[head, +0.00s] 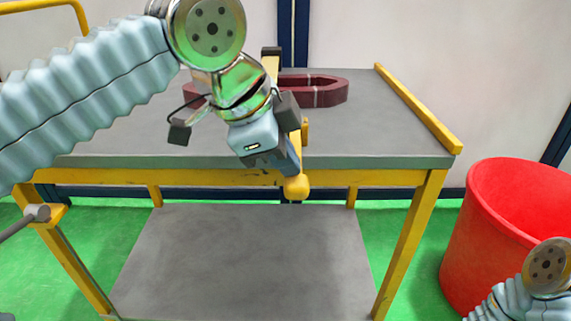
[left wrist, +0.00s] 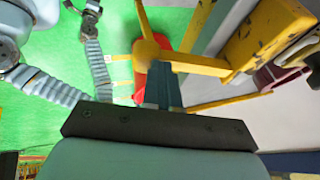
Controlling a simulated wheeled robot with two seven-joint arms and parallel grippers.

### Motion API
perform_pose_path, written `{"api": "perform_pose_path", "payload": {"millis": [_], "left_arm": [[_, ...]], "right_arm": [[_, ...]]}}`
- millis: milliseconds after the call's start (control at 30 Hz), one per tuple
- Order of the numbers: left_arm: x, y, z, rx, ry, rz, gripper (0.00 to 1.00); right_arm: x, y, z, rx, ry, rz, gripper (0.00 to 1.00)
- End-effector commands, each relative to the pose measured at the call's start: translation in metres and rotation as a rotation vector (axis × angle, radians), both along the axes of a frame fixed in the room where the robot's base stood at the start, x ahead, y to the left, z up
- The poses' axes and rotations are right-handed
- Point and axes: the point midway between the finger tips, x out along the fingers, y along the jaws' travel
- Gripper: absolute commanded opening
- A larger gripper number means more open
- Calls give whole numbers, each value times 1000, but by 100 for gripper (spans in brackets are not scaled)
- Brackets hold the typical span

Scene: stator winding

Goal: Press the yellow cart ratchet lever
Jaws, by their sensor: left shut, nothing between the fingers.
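The yellow cart (head: 240,178) has a grey top and a grey lower shelf. Its yellow lever ends in a rounded knob (head: 297,187) at the front edge of the top, near the middle. The lever also shows in the left wrist view (left wrist: 200,65), with its knob by my fingers. My left gripper (head: 289,168) is shut and empty, pointing down just above the knob in the head view. I cannot tell whether the fingertips touch it. The gripper hides part of the lever. Of my right arm, only links show at the lower right; its gripper is out of view.
A dark red ring-shaped piece (head: 318,91) lies on the cart top behind my left gripper. A red bin (head: 480,235) stands on the green floor to the right. A yellow rail (head: 420,108) edges the top's right side.

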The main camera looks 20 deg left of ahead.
Motion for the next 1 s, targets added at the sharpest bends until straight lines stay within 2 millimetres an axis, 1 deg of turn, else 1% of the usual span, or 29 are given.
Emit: {"api": "perform_pose_path", "payload": {"millis": [33, 100, 400, 833, 933, 1000], "left_arm": [[-1, 0, -9, 7, -16, -1, 0], [-1, 0, -11, 15, -40, -1, 0], [0, 0, -14, 30, -85, 0, 0], [0, 0, -15, 34, -80, 0, 0], [2, -1, -8, 34, -80, 0, 0], [4, -3, 2, 33, -82, 0, 0]], "right_arm": [[0, 1, -9, 1, 1, 0, 43], [0, 1, -13, 2, 2, 2, 43], [-1, 2, -20, 6, 4, 3, 43], [-1, 2, -18, 6, 4, 3, 43], [-1, 2, -11, 5, 4, 3, 43], [0, 1, -2, 3, 2, 2, 43]]}}
